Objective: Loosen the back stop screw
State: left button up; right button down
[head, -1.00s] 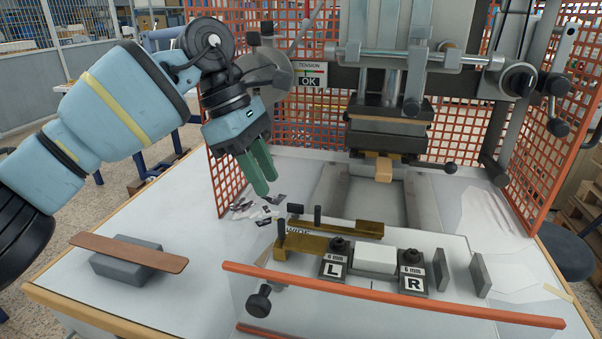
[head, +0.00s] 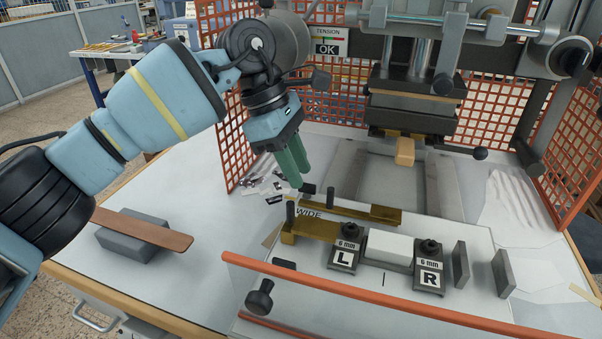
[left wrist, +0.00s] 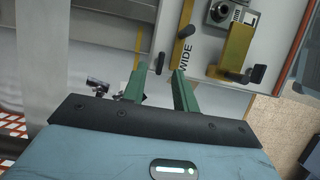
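The fixture on the table has a brass back bar (head: 372,214) beside the word WIDE, with a dark upright post (head: 331,197) on it. A small black knob (head: 309,188) sits by its left end; it may be the back stop screw. My left gripper (head: 299,180) points down just left of this knob. In the left wrist view its green fingers (left wrist: 159,72) are apart and empty, and the knob (left wrist: 158,62) appears between their tips. I cannot tell whether they touch it. A second brass block (head: 312,229) has its own dark post (head: 290,211). My right gripper is not in view.
White block (head: 390,247) sits between dark L and R blocks. An orange rail (head: 380,294) crosses the front, with a black knob (head: 260,297) behind it. The press head (head: 415,105) stands at back, orange mesh left and right. A brown strip (head: 140,228) lies on a grey block.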

aim_at(307, 188)
pick_arm(q)
jog(key=shift+x, duration=1.1)
grip_shut()
